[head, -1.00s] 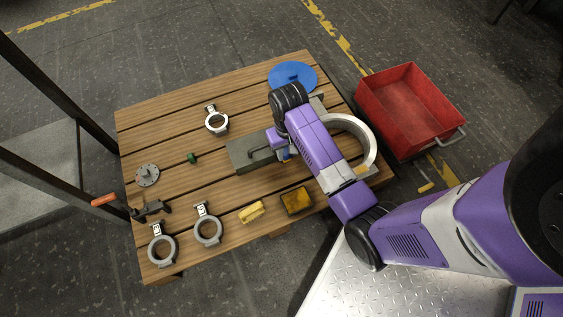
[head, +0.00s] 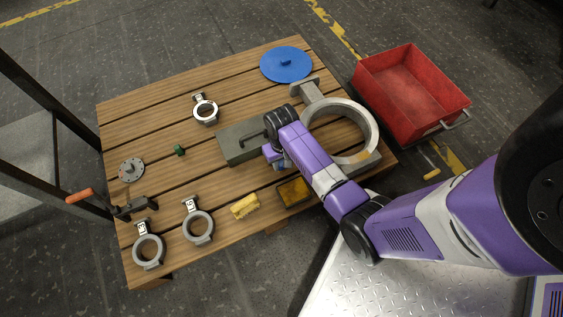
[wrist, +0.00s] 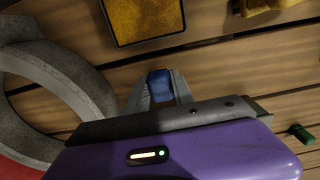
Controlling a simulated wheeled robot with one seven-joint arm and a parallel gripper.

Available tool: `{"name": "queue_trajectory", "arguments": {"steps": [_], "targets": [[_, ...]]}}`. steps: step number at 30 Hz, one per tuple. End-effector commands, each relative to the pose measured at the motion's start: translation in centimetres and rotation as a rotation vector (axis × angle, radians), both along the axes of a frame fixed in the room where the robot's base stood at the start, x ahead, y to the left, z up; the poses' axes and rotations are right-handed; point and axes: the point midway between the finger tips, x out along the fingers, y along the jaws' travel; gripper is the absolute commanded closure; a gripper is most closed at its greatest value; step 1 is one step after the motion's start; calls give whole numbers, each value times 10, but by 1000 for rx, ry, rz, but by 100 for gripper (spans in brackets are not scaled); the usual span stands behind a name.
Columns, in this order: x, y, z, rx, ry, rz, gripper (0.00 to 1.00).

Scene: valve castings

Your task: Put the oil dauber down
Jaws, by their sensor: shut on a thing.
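My gripper (head: 279,162) is low over the table, just in front of the grey-green box and behind the yellow-topped dark tray. In the wrist view my gripper (wrist: 159,80) is shut on a small blue piece, which I take to be the oil dauber (wrist: 160,88). Only this blue part shows between the grey fingers; the rest is hidden. I cannot tell whether it touches the table. The tray (head: 294,192) lies close by and also shows at the top of the wrist view (wrist: 155,20).
The slatted wooden table (head: 225,179) holds a large grey ring casting (head: 367,122), the handled box (head: 231,151), a blue disc (head: 286,64), a yellow block (head: 245,206), a green knob (head: 179,150) and several small ring castings. A red bin (head: 408,88) stands beyond the right edge.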

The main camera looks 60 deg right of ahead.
Motion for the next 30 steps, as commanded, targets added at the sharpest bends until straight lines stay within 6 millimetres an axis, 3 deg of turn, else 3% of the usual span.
{"name": "queue_trajectory", "arguments": {"steps": [2, 14, 15, 17, 26, 30], "targets": [[0, 0, -12, 0, 0, 0, 100], [0, 0, -15, 0, 0, 0, 100], [0, 0, -14, -1, -1, 0, 64], [0, 0, -14, 0, 0, 0, 52], [0, 0, -14, 0, 0, 0, 50], [1, 0, -5, -1, -2, 0, 50]]}}
